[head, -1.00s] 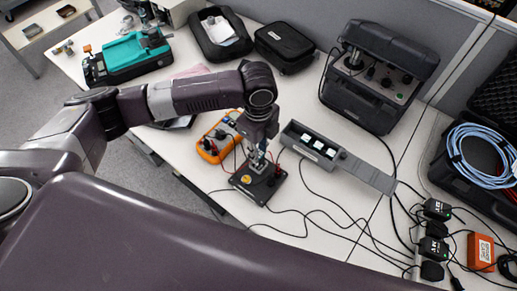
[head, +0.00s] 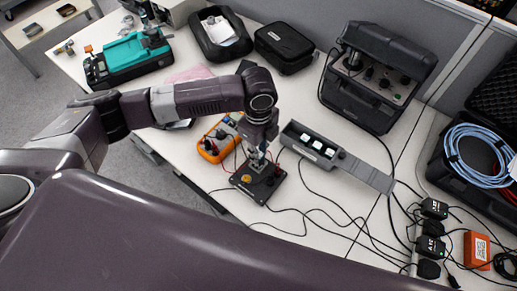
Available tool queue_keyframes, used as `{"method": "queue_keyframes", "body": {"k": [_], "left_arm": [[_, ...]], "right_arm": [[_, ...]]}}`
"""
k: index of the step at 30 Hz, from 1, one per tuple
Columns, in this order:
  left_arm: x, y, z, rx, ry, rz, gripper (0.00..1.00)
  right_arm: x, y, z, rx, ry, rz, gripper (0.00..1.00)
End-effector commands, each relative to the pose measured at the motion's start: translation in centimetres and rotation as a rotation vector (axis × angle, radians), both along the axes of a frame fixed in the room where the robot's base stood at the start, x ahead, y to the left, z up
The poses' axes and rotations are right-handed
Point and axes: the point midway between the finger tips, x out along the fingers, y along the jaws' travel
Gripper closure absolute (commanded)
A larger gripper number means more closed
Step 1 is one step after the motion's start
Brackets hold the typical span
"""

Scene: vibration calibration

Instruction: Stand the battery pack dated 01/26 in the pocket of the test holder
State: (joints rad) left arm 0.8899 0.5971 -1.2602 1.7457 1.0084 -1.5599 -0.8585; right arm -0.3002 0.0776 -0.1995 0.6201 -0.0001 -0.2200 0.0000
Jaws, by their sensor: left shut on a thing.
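My left gripper (head: 257,160) points down over the dark square plate of the test holder (head: 270,193). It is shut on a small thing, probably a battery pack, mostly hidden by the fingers. I cannot tell whether that thing sits in the pocket or just above it, and its date is not readable. A long grey tray (head: 366,176) to the right holds a few white-topped pieces (head: 317,145), too small to read. My right gripper is not in view.
An orange meter (head: 208,147) stands left of the holder, with leads running close by. Black cables cross the table to black labelled blocks (head: 434,208) and an orange box (head: 477,250). A large dark instrument (head: 360,95) stands behind the tray.

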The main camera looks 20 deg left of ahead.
Motion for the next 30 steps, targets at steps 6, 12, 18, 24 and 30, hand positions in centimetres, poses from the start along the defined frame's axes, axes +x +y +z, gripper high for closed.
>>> {"method": "queue_keyframes", "body": {"k": [6, 12, 18, 24, 30], "left_arm": [[0.0, 0.0, -0.1, 0.0, 0.0, 0.0, 1.0], [0.0, 0.0, -0.1, 0.0, 0.001, 0.0, 1.0], [0.0, 0.0, -0.3, 0.0, 0.001, 0.0, 1.0], [-0.1, 0.0, -0.8, 0.0, 0.002, 0.0, 1.0], [-0.1, 0.0, -1.2, 0.0, 0.002, 0.0, 1.0]], "right_arm": [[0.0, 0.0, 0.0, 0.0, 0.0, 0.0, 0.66], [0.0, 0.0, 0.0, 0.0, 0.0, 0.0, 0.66], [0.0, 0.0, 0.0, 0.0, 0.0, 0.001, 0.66], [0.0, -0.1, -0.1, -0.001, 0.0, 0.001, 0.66], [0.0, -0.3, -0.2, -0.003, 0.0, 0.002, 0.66]]}}
